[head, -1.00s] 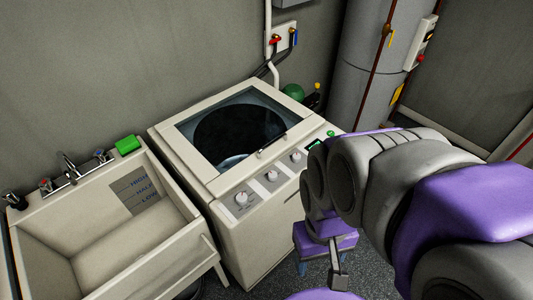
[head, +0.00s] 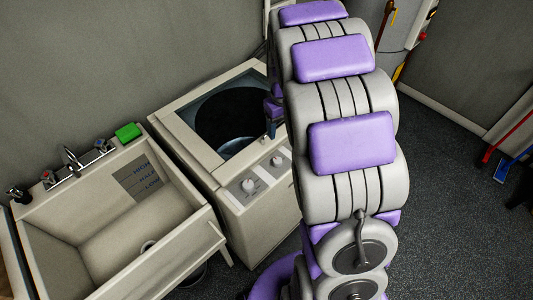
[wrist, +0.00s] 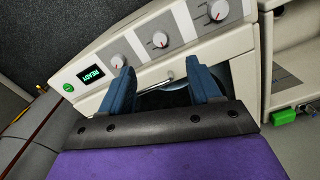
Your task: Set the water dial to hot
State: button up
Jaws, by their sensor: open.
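The white top-loading washing machine (head: 170,112) has a slanted front panel with white dials. Two dials show in the head view, a left dial (head: 248,185) and a middle dial (head: 277,161); my arm hides the rest of the panel. The wrist view shows three dials with red marks: one (wrist: 218,10), one (wrist: 160,40) and one (wrist: 117,61), beside a lit READY display (wrist: 92,74) and a green button (wrist: 68,88). The labels are too small to read, so I cannot tell which is the water dial. My gripper (wrist: 158,72) is open and empty, its blue fingers near the panel.
A utility sink (head: 110,215) with taps and a green sponge-like block (head: 128,132) stands left of the washer. A grey tank (head: 402,25) stands at the back right. The dark floor (head: 450,190) on the right is mostly clear.

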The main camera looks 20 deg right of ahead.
aim_at(277, 159)
jog(key=f, duration=0.6)
jog(key=w+f+b, duration=0.1)
jog(key=f, duration=0.5)
jog(key=w+f, duration=0.1)
jog(key=f, duration=0.5)
jog(key=shift+w+f+b, duration=0.2)
jog(key=shift+f+b, duration=0.05)
jog(key=shift+b, duration=0.1)
jog(key=c, duration=1)
